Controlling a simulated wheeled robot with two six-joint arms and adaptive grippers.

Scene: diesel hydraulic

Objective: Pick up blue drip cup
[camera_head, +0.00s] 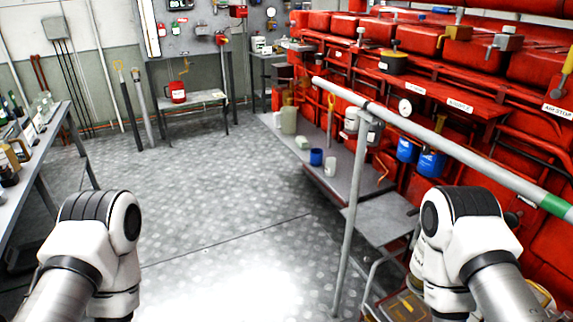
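A small blue cup (316,157) stands on the long grey shelf (345,184) along the foot of the red engine, right of the picture's middle. A white cup (330,167) stands just right of it and nearer to me. Two larger blue canisters (430,163) are fixed on the engine's side farther right. Both my arms show at the lower left and lower right, but only their links. Neither gripper is in the picture, and both arms are well away from the blue cup.
A grey handrail (430,132) with an upright post (352,225) crosses between me and the shelf. The red engine (480,100) fills the right. A workbench (45,155) with bottles stands at the left, and a table with a red can (177,92) at the back. The middle floor is clear.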

